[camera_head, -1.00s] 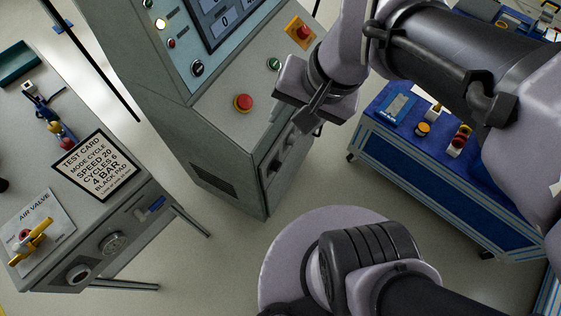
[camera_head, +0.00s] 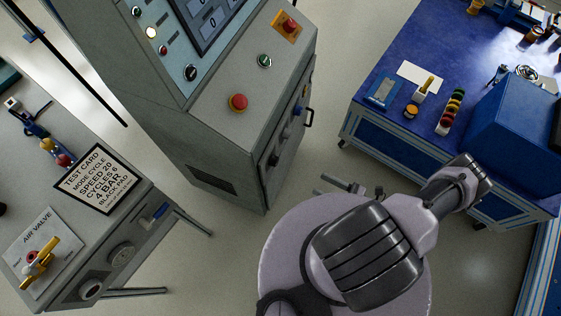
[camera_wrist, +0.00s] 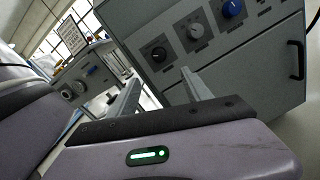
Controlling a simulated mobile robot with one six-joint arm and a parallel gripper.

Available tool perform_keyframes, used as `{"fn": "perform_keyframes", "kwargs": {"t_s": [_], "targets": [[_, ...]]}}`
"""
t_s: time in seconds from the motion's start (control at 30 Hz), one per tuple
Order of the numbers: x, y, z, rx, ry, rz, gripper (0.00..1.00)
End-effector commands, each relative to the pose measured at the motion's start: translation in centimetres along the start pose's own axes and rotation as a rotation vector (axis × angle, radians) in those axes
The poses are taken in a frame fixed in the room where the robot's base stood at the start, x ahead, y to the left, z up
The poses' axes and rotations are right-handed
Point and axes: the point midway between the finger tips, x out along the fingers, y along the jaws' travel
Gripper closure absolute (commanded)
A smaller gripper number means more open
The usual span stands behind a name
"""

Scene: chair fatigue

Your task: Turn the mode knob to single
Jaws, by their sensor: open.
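The grey cabinet's front panel (camera_wrist: 190,60) fills the top of the wrist view.
The cabinet top has a red button (camera_head: 238,102), a green button (camera_head: 264,61) and a black selector (camera_head: 190,72). A grey table (camera_head: 150,192) with a test card (camera_head: 97,180) stands left. A blue workbench (camera_head: 385,133) stands right.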

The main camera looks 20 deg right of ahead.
Motion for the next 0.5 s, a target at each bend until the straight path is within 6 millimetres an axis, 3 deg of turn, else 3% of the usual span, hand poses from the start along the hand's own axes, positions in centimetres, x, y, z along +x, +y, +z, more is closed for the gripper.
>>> {"fn": "perform_keyframes", "kwargs": {"t_s": [0.5], "targets": [[14.2,0.3,-0.3,0.0,0.008,0.012,0.42]]}}
